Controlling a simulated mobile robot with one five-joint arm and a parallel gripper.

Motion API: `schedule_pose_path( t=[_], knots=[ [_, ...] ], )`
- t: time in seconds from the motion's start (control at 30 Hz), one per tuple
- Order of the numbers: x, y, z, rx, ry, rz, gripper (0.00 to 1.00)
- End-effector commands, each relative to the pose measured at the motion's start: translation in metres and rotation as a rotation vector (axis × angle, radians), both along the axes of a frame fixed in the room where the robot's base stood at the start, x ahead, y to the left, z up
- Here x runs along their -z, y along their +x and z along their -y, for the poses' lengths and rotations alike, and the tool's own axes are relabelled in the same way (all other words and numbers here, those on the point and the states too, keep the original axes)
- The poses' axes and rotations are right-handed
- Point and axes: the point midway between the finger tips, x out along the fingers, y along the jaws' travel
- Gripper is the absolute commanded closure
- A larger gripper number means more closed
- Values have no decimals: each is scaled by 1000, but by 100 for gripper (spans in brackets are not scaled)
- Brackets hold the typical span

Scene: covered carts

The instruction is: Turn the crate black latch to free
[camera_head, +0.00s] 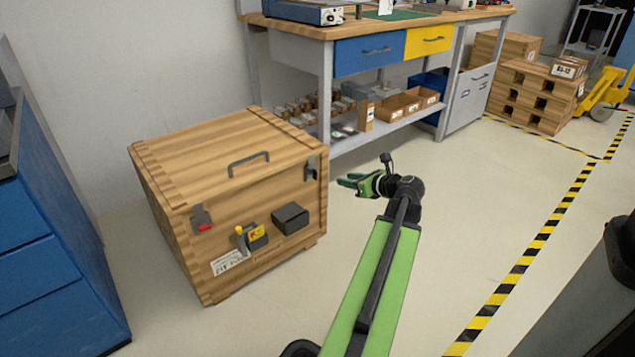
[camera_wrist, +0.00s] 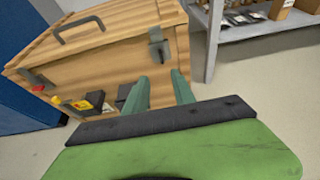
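The wooden crate (camera_head: 235,185) stands on the floor with its lid closed. A plain dark latch (camera_head: 312,168) sits at the right end of its front, across the lid seam; it also shows in the wrist view (camera_wrist: 158,46). A second latch with a red tab (camera_head: 202,219) is at the left end; it shows at the left edge of the wrist view (camera_wrist: 38,82). My gripper (camera_head: 352,182) is to the right of the crate, apart from it. In the wrist view its two green fingers (camera_wrist: 159,77) are spread with nothing between them, below the dark latch.
A dark handle (camera_head: 248,163) is on the crate lid. A black box (camera_head: 290,218) and a yellow-marked fitting with a lever (camera_head: 252,238) stick out from its front. A workbench (camera_head: 375,28) stands behind, a blue cabinet (camera_head: 50,260) at left. Floor right of the crate is clear.

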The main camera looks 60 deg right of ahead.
Motion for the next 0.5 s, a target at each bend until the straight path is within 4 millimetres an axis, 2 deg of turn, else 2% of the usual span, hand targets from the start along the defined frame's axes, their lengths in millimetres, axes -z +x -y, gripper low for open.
schedule_pose_path(
  t=[0.17, 0.5],
  knots=[
    [15, 23, 11, 0, -2, -3, 69],
    [49, 97, 38, 3, -2, -4, 69]
  ],
)
